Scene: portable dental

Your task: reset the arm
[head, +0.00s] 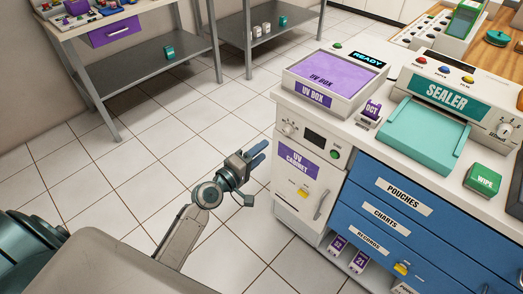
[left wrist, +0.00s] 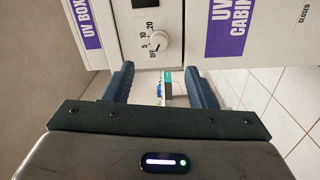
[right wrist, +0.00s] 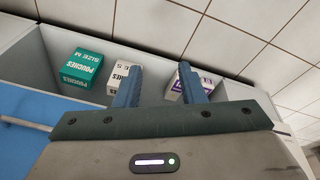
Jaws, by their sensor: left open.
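My left gripper (head: 257,172) is out over the floor, just left of the white UV cabinet (head: 309,160) in the head view. Its fingers are apart. In the left wrist view the left gripper (left wrist: 158,72) has nothing held between its fingers, and the cabinet front with its timer dial (left wrist: 158,41) is ahead. My right gripper does not show in the head view.
The UV box (head: 336,78), the sealer (head: 446,97) and a green wipe box (head: 484,179) stand on the counter. Blue drawers (head: 375,216) are below it. A grey shelf table (head: 150,63) stands at the back left. The tiled floor (head: 120,180) between is clear.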

